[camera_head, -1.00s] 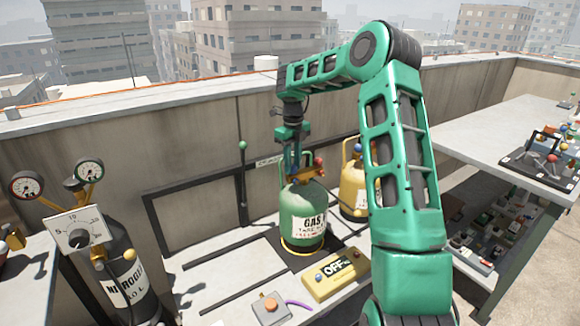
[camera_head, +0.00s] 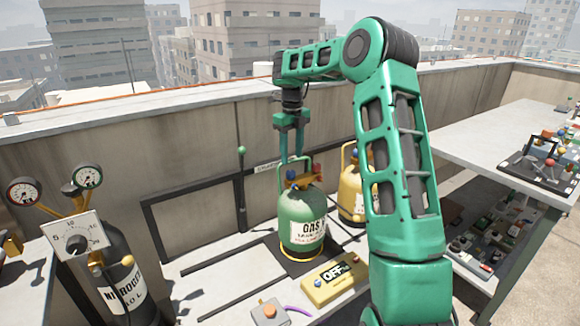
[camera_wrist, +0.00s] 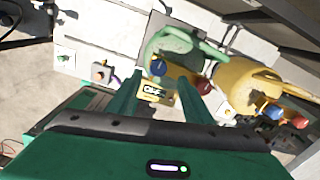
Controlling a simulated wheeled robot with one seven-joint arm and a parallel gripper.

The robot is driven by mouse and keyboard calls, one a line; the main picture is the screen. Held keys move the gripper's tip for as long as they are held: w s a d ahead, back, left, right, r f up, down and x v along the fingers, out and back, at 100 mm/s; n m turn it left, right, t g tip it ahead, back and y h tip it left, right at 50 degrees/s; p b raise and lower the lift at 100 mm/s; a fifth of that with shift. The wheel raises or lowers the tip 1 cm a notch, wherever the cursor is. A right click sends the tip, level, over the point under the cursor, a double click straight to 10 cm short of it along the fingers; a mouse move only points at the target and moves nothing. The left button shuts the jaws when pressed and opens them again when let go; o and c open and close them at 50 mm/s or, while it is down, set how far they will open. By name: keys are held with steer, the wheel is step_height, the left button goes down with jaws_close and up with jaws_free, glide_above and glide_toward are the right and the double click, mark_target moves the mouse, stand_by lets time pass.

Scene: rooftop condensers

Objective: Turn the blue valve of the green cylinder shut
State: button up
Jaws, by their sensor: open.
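The green gas cylinder (camera_head: 300,212) stands upright on the bench with a white GAS label. Its blue valve (camera_head: 291,174) sits at the top inside the handle ring, with a red valve (camera_head: 316,167) to its right. My gripper (camera_head: 292,158) points down over the cylinder top, open and empty. In the wrist view the blue valve (camera_wrist: 158,66) lies beyond and between my two fingertips (camera_wrist: 160,84); the red valve (camera_wrist: 203,85) lies to the right. I see no contact with the blue valve.
A yellow cylinder (camera_head: 349,196) with its own blue and red knobs stands close on the right. A yellow box marked OFF (camera_head: 334,279) lies in front. The nitrogen cylinder with gauges (camera_head: 122,285) stands left. A concrete wall (camera_head: 195,190) runs behind.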

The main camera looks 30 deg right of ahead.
mark_target(292, 172)
step_height(292, 172, up, 4)
steer(key=shift+r, duration=0.2)
stand_by(0.5)
steer(key=s+r+n+h, duration=0.1)
steer(key=s+r+n, duration=0.1)
steer(key=s+n, duration=0.85)
steer(key=s+r+n+h, duration=0.15)
steer(key=s+n, duration=0.35)
steer(key=s, duration=1.1)
steer(key=s+a+f+n+y, duration=0.1)
steer(key=s+a+f+n, duration=0.1)
steer(key=s, duration=0.4)
steer(key=s+a+f+n, duration=0.3)
steer(key=s+n, duration=0.2)
steer(key=s, duration=0.2)
steer(key=s+a+f+n+y, duration=0.1)
steer(key=s+a+f+n, duration=0.1)
steer(key=s+n, duration=0.2)
steer(key=s, duration=0.3)
steer(key=shift+a+f+y, duration=0.15)
steer(key=shift+y, duration=0.2)
